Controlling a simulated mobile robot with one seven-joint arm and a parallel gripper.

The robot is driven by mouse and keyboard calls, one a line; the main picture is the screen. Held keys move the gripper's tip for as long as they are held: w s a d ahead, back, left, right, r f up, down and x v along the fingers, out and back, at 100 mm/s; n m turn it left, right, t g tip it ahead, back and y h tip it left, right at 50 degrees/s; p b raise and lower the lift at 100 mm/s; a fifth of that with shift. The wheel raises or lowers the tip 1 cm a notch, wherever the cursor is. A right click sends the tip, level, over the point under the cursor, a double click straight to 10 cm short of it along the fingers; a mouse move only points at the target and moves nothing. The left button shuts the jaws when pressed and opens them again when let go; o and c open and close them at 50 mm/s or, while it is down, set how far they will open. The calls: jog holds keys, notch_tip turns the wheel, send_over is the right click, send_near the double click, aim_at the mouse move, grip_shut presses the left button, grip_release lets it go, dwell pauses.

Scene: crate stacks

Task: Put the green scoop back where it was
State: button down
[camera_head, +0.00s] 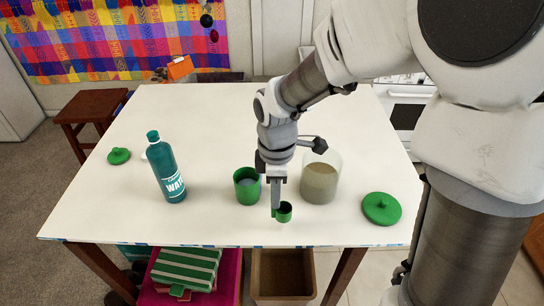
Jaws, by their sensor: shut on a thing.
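My gripper (276,205) points down over the front part of the white table and is shut on the small green scoop (285,212). The scoop is at the fingertips, with its round open mouth showing; whether it touches the table I cannot tell. A green cup (246,187) with pale contents stands just left of my gripper. A clear jar (319,180) with brownish contents stands just right of it, without a lid on top.
A teal water bottle (168,170) stands at the left. A large green lid (381,208) lies at the right and a small green lid (119,156) at the far left. The table (215,118) is clear at the back. A wooden stool (92,104) stands behind left.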

aim_at(274, 216)
jog(key=shift+a+f, duration=0.1)
jog(key=shift+f, duration=2)
jog(key=shift+f, duration=0.2)
jog(key=c, duration=0.8)
grip_release()
jog(key=shift+r, duration=0.1)
